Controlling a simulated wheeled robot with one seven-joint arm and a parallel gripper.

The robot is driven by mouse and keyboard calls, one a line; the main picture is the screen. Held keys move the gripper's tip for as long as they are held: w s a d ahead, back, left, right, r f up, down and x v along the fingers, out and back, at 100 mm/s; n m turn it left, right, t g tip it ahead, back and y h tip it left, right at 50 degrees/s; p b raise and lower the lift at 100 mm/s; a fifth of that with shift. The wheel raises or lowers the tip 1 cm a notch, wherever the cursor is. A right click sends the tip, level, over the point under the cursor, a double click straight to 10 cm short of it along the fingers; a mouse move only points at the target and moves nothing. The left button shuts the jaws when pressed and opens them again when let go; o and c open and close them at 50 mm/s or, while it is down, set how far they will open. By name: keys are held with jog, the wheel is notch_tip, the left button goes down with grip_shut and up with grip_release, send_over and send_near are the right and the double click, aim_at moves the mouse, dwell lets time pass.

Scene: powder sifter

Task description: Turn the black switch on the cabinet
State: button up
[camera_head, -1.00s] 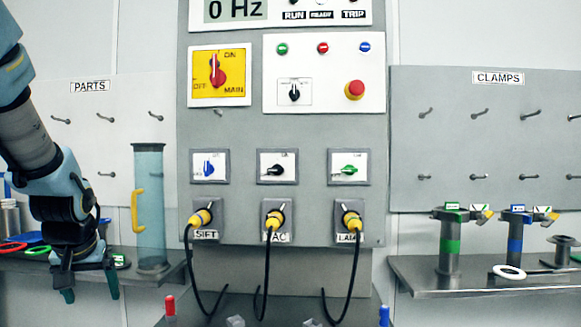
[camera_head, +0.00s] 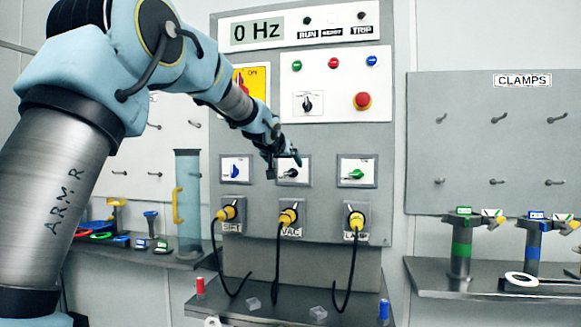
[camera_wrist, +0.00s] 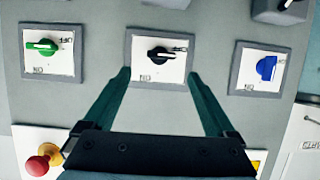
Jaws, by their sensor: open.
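The black switch (camera_head: 290,173) sits on a white plate in the middle of the cabinet's (camera_head: 320,205) lower switch row, between a blue switch and a green switch. In the wrist view, which is turned over, the black switch (camera_wrist: 160,55) has its handle lying nearly level. My gripper (camera_head: 284,165) is in front of this switch and partly covers it in the head view. In the wrist view my gripper (camera_wrist: 160,75) is open, its two fingertips at either side of the switch's plate, with nothing between them. I cannot tell whether the fingers touch the panel.
The blue switch (camera_head: 236,171) and green switch (camera_head: 355,173) flank the black one. Yellow plugs with black cables, one of them the middle plug (camera_head: 289,216), are below. A red emergency button (camera_head: 362,101) and a smaller black selector (camera_head: 308,103) are above.

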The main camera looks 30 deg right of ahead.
aim_at(291, 171)
jog(key=shift+p+x, duration=0.9)
jog(key=shift+x, duration=2.15)
jog(key=c, duration=1.4)
